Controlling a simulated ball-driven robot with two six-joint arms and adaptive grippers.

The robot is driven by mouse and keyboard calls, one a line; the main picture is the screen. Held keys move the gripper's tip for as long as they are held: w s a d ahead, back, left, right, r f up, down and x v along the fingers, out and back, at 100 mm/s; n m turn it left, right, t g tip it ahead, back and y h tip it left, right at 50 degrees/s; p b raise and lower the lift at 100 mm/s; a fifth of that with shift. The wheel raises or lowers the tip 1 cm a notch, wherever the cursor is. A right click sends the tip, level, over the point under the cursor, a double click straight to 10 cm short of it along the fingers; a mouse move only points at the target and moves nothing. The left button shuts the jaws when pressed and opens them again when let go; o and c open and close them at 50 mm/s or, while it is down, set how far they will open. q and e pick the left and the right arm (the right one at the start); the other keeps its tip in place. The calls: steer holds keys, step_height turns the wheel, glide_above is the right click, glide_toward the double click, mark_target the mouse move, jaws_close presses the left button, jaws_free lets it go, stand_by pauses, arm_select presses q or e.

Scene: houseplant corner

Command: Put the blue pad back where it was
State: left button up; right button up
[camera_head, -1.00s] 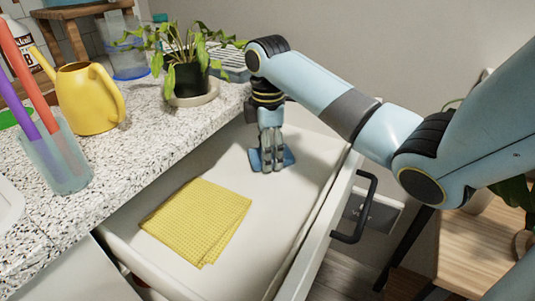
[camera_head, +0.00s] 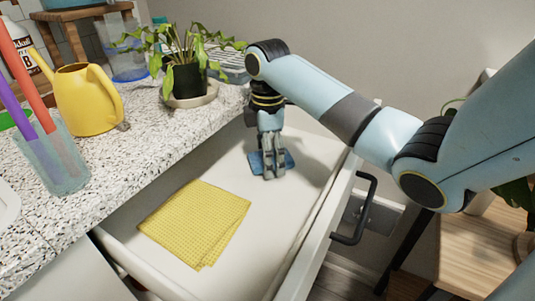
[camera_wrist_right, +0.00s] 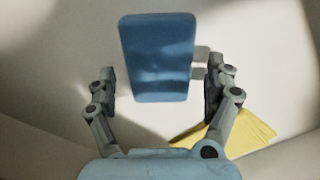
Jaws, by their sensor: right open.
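The blue pad (camera_head: 285,159) lies flat on the floor of the open white drawer (camera_head: 225,255), toward its far end. It also shows in the right wrist view (camera_wrist_right: 158,57), in front of my fingers. My right gripper (camera_head: 271,172) points down over the pad and hides part of it. In the right wrist view my right gripper (camera_wrist_right: 160,92) is open, its fingers apart on either side of the pad's near end, with nothing held between them. My left gripper is not in view.
A folded yellow cloth (camera_head: 195,222) lies nearer in the drawer. On the speckled counter (camera_head: 135,150) stand a yellow watering can (camera_head: 88,100), a potted plant (camera_head: 186,80) on a saucer and a clear cup (camera_head: 55,165) with sticks. The drawer's black handle (camera_head: 366,205) projects at right.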

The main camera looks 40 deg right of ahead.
step_height(320, 180, up, 12)
steer(key=p, duration=0.4)
stand_by(0.4)
